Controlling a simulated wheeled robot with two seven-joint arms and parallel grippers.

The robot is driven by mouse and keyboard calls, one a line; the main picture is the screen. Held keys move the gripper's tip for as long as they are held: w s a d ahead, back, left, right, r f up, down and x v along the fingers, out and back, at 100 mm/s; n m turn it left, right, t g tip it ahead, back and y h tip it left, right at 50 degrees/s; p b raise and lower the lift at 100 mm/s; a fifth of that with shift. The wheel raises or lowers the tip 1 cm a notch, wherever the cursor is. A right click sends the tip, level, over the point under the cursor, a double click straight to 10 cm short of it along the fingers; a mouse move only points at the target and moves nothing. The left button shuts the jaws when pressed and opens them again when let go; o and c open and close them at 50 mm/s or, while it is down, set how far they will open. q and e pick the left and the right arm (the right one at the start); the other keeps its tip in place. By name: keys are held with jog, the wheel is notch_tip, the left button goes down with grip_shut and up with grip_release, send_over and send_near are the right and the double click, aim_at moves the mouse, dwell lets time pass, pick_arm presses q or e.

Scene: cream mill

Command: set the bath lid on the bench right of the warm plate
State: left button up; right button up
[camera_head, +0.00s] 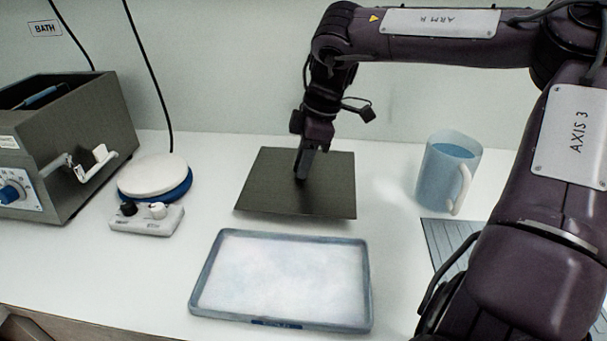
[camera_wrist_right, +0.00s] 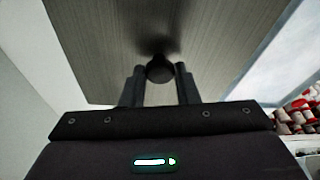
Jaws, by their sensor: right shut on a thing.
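The bath lid, a flat dark grey plate (camera_head: 265,190), is level over or on the white bench between the warm plate and the blue mug; whether it touches the bench I cannot tell. My right gripper (camera_head: 301,170) comes down on its middle. In the right wrist view the right gripper (camera_wrist_right: 160,80) is shut on the lid's round black knob (camera_wrist_right: 160,69), under the brushed lid surface (camera_wrist_right: 215,40). The warm plate (camera_head: 153,176), a white disc on a blue base, stands left of the lid. The bath (camera_head: 80,130) is at the far left, its top uncovered. My left gripper is not in view.
A blue-rimmed tray (camera_head: 369,290) lies in front of the lid. A translucent blue mug (camera_head: 436,175) stands to the right, with a grey ribbed mat (camera_head: 445,240) before it. A control box (camera_head: 147,219) sits before the warm plate. Cables hang behind.

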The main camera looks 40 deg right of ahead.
aim_at(319, 176)
notch_tip(319, 176, down, 3)
jog(key=shift+r, duration=0.1)
jog(key=shift+f, duration=0.45)
jog(key=o, duration=0.9)
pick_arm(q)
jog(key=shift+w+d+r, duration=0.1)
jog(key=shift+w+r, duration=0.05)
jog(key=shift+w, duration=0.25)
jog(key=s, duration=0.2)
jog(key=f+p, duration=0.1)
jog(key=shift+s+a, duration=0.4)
pick_arm(e)
jog(key=v, duration=1.2)
jog(key=shift+r, duration=0.2)
